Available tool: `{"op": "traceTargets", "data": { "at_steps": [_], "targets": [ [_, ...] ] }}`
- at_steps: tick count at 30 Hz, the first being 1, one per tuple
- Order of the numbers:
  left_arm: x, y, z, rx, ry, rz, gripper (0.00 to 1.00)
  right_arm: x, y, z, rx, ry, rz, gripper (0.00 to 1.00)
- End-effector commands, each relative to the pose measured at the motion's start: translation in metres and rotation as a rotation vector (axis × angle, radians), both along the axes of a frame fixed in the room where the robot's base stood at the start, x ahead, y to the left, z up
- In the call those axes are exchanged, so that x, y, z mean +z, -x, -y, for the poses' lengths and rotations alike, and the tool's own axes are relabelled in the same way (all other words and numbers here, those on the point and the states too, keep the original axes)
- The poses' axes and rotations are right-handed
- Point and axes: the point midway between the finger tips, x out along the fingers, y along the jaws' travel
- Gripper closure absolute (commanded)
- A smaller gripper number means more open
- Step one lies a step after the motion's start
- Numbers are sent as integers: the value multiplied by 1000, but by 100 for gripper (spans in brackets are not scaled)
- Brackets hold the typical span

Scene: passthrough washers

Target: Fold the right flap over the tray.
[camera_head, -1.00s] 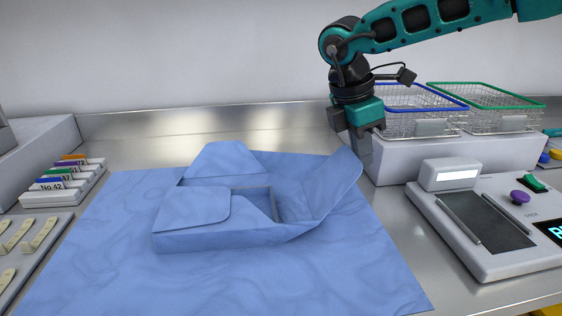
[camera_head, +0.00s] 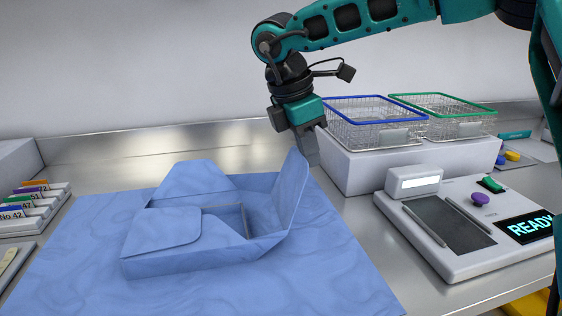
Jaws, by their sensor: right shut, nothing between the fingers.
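The tray sits in the middle of the blue wrap (camera_head: 330,275); a strip of its grey inside (camera_head: 232,218) shows between the flaps. The right flap (camera_head: 291,197) stands up steeply on the tray's right side. The left flap (camera_head: 163,230) lies over the tray's left part. The back flap (camera_head: 197,181) lies behind it. My right gripper (camera_head: 312,163) is shut and empty, pointing down at the outer right side of the right flap's top edge. I cannot tell whether it touches the flap. My left gripper is not in view.
Blue-rimmed (camera_head: 375,124) and green-rimmed (camera_head: 445,114) wire baskets stand on a white block (camera_head: 400,162) behind right. A sealing device (camera_head: 470,225) with a READY display is at right. Numbered tags (camera_head: 30,205) stand at left. The wrap's front is clear.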

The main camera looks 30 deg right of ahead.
Motion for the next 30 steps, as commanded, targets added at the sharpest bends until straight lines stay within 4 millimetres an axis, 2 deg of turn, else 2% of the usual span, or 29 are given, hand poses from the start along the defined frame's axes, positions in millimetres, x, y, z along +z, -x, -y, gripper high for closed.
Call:
{"op": "traceTargets", "data": {
  "at_steps": [1,15,30],
  "targets": [
    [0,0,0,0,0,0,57,-26,-20,-108,-86,-538,112,100],
    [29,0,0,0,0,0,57,24,-16,-90,-91,-535,119,100],
    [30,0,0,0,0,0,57,28,-15,-88,-92,-535,119,100]
  ]
}}
